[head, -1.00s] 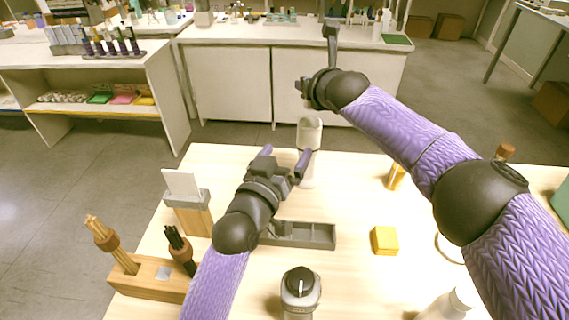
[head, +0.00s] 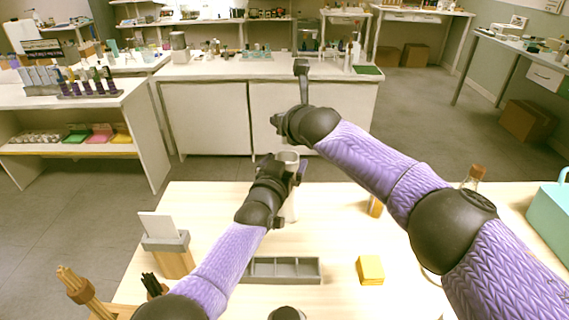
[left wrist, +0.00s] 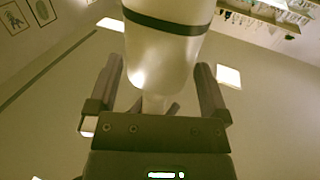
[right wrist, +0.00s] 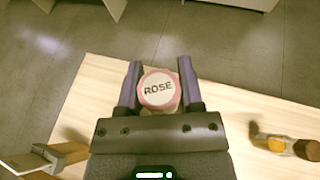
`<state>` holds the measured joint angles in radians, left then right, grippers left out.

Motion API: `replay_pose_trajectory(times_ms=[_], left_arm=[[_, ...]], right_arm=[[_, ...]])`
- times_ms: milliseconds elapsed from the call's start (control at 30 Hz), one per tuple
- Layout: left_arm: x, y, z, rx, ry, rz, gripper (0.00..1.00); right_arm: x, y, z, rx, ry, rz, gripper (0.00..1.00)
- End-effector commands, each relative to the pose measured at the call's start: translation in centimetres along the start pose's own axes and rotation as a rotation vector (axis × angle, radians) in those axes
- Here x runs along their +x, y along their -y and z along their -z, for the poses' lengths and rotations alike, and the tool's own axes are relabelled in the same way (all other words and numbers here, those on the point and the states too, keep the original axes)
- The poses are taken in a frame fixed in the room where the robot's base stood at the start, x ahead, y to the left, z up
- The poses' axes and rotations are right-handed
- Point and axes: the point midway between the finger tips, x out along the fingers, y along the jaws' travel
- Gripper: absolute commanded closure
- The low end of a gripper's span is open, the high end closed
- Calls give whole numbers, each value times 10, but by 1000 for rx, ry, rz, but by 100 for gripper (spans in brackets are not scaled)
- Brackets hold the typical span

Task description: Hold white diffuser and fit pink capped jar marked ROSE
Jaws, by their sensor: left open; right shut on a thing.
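The white diffuser (head: 290,208) stands near the far edge of the table in the head view, partly hidden by my left gripper (head: 282,168). In the left wrist view the diffuser (left wrist: 160,62) rises between the open fingers of my left gripper (left wrist: 158,82), with a dark band near the picture's top. The fingers stand on both sides of it, with visible gaps. My right gripper (right wrist: 158,84) is shut on the pink capped jar (right wrist: 158,90), whose lid reads ROSE. In the head view my right gripper (head: 302,68) is raised beyond the table; the jar cannot be made out there.
A grey compartment tray (head: 283,281), a yellow block (head: 370,270) and an amber bottle (head: 375,208) are on the table. A card holder (head: 170,258) stands at left, a teal box (head: 552,215) at right. Bare tabletop lies between the tray and the diffuser.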

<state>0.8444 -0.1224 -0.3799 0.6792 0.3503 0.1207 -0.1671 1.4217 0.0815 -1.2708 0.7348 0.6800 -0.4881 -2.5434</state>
Motion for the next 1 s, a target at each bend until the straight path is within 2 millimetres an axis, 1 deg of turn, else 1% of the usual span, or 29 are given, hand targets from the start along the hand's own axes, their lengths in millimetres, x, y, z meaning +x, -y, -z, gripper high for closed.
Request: replay_pose_trajectory(times_ms=[233,267,300,367,400,467,500,567,600,700,867,1000], left_arm=[[0,0,0,0,1,0,0],[0,0,0,0,1,0,4],[0,0,0,0,1,0,13],[0,0,0,-1,1,0,25],[0,0,0,-1,1,0,34],[0,0,0,-1,1,0,47],[0,0,0,-1,1,0,55],[0,0,0,-1,1,0,68],[0,0,0,-1,1,0,76],[0,0,0,-1,1,0,97],[0,0,0,-1,1,0,97],[0,0,-1,-1,2,0,97]], right_arm=[[0,0,0,0,0,0,100],[0,0,0,0,0,0,100],[0,0,0,0,0,0,100],[0,0,0,0,0,0,100],[0,0,0,0,0,0,100],[0,0,0,0,0,0,100],[0,0,0,0,0,0,100],[0,0,0,0,0,0,100],[0,0,0,0,0,0,100],[0,0,0,0,0,0,100],[1,0,2,0,-1,0,100],[3,0,9,0,-1,1,100]])
